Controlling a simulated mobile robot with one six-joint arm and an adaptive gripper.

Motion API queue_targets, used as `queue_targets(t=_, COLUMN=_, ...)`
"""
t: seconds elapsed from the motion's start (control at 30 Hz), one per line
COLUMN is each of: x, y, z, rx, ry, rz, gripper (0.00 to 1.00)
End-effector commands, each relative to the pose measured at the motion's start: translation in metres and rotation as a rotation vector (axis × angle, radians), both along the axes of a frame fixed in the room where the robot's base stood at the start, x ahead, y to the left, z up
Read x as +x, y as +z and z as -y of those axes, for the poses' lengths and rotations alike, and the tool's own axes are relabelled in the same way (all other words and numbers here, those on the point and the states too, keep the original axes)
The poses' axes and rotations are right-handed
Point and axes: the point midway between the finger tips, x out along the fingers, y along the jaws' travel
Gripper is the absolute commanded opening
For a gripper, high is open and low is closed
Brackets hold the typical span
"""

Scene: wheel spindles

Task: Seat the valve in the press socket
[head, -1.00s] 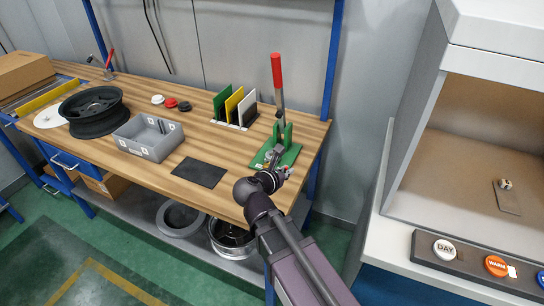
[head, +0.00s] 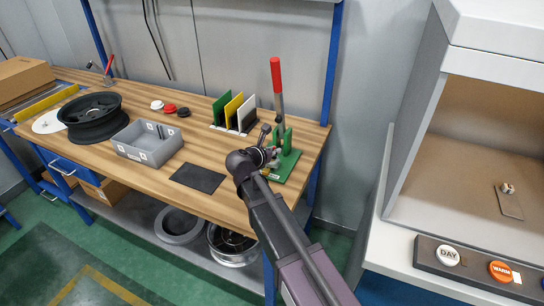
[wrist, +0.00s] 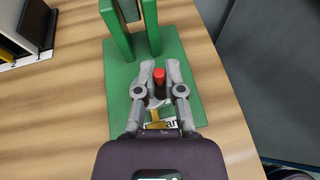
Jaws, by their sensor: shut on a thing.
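The press (head: 284,165) is green, with a red-handled lever (head: 276,75) standing up, at the right end of the workbench. Its green base plate (wrist: 120,95) and two green uprights (wrist: 150,25) show in the wrist view. My gripper (wrist: 159,78) is over the plate, in front of the uprights. Its fingers are shut on a small dark, red-topped piece, which appears to be the valve (wrist: 159,77). A brass-coloured part (wrist: 155,116) and a partly hidden white label show lower between the fingers. I cannot make out the press socket, or whether the valve touches it.
A black mat (head: 198,177), a grey bin (head: 148,150), a rack of coloured panels (head: 232,110) and a black wheel (head: 91,116) are on the workbench. A booth with buttons (head: 448,255) stands at the right. Bare wood lies left of the press.

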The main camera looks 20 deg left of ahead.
Motion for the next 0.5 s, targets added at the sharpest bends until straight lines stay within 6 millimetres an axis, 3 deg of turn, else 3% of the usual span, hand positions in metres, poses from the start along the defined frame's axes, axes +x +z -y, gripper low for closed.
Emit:
queue_targets(t=0.2, x=0.019, y=-0.002, z=-0.013, rx=0.000, ry=0.000, rz=0.000, gripper=0.00)
queue_targets(t=0.5, x=0.019, y=-0.002, z=-0.014, rx=-0.001, ry=0.001, rz=0.000, gripper=0.00)
